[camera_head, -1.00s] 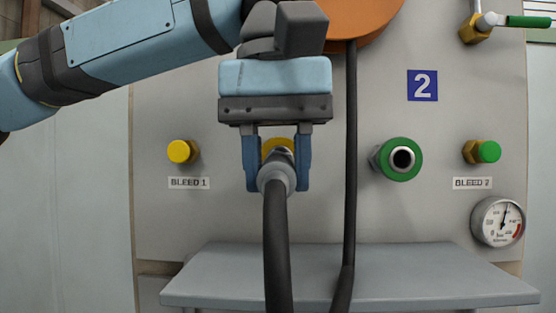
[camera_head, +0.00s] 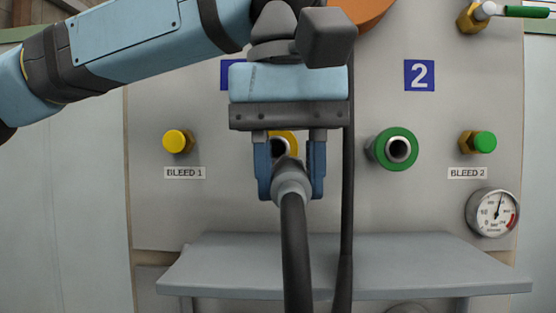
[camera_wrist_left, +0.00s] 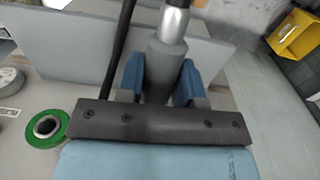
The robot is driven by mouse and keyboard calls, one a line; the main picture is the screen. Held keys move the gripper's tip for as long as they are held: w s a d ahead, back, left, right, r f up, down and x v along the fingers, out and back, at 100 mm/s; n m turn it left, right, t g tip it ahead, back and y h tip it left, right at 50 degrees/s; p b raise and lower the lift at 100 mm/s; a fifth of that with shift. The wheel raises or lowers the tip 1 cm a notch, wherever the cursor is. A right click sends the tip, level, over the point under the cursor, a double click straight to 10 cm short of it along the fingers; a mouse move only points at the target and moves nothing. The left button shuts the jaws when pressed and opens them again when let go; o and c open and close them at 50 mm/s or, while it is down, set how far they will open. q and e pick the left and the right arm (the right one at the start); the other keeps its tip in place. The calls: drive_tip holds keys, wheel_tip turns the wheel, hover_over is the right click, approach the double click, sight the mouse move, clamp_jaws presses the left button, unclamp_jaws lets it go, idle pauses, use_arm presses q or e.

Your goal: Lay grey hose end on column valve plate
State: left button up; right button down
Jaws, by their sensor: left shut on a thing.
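The grey hose end (camera_head: 291,183) is a grey collar on a dark hose (camera_head: 297,255). My left gripper (camera_head: 290,178) is shut on it, one blue finger on each side. In the left wrist view, the hose end (camera_wrist_left: 166,65) shows a silver tip (camera_wrist_left: 174,20) beyond the gripper's fingers (camera_wrist_left: 160,80). A yellow-ringed port (camera_head: 285,140) shows just above the hose end, partly hidden by the gripper. A flat grey plate (camera_head: 400,265) juts out like a shelf low on the grey panel (camera_head: 220,215); the hose hangs in front of it. My right gripper is not in view.
A green-ringed port (camera_head: 397,149) is to the right of the gripper. A second dark hose (camera_head: 346,220) hangs beside the held one. Bleed knobs, yellow (camera_head: 177,141) and green (camera_head: 484,142), and a gauge (camera_head: 492,213) stick out of the panel. The plate's top looks clear.

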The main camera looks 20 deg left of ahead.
use_arm(q)
drive_tip(key=d+f, duration=0.6)
drive_tip(key=shift+w+d, duration=0.15)
drive_tip(key=shift+w, duration=0.3)
idle(0.6)
drive_tip(key=shift+f, duration=0.1)
drive_tip(key=shift+p, duration=0.3)
